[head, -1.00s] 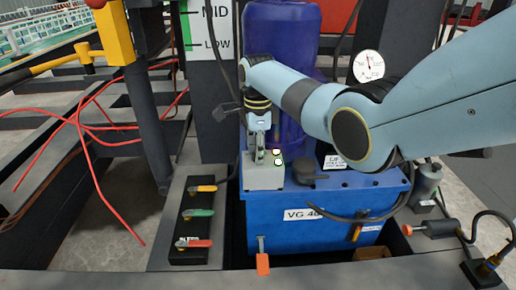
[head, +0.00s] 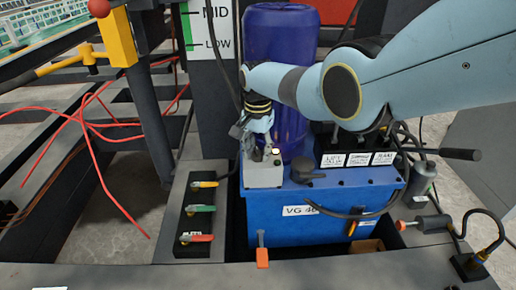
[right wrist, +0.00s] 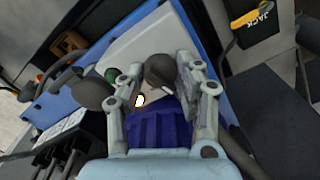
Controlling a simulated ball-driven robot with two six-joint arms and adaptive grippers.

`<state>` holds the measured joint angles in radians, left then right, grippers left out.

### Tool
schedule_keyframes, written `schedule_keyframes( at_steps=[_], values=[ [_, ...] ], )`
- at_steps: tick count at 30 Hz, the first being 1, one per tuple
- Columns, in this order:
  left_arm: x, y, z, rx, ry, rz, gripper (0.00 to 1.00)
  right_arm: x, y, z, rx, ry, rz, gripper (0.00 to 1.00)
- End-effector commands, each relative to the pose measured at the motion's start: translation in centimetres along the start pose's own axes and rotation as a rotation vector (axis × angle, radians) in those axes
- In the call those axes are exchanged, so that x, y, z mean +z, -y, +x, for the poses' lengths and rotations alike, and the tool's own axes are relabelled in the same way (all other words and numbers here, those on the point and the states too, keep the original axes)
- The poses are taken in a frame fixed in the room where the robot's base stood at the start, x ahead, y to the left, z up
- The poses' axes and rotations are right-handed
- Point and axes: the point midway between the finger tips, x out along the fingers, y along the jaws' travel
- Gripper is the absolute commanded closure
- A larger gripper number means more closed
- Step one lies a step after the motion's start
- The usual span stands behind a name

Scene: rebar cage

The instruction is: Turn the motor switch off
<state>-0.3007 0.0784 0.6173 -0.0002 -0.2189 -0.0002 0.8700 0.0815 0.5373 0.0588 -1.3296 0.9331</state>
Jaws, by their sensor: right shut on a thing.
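The motor switch box (head: 263,176) is a light grey box on top of the blue power unit (head: 330,190). My right gripper (head: 262,150) reaches down to it from above and hides most of its top in the head view. In the right wrist view, the dark round switch knob (right wrist: 160,72) sits on the pale box face (right wrist: 148,38), between the two fingers of my right gripper (right wrist: 157,84), which is shut on it. A green button (right wrist: 112,74) and a bright white lamp (right wrist: 139,100) are beside the knob. My left gripper is not in view.
A blue drum (head: 282,60) stands behind the box. Labelled levers (head: 357,150) are right of it, with a dark cap (head: 305,172) between. A panel with yellow, green and red handles (head: 197,212) lies left. Red hoses (head: 95,130) lie at the far left.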

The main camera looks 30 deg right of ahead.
Motion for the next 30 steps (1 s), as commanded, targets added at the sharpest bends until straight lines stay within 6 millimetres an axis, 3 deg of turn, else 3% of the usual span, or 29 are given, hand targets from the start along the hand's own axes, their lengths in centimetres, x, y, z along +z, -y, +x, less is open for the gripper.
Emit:
schedule_keyframes(
  at_steps=[15, 30],
  values=[
    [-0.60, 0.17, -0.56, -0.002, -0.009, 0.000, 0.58, 0.03, 0.08, -0.05, -0.002, 0.000, -0.422, 0.99],
    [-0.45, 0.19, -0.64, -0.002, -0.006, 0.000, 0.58, 0.03, 0.11, -0.01, -0.002, -0.001, -0.569, 0.99]
  ],
)
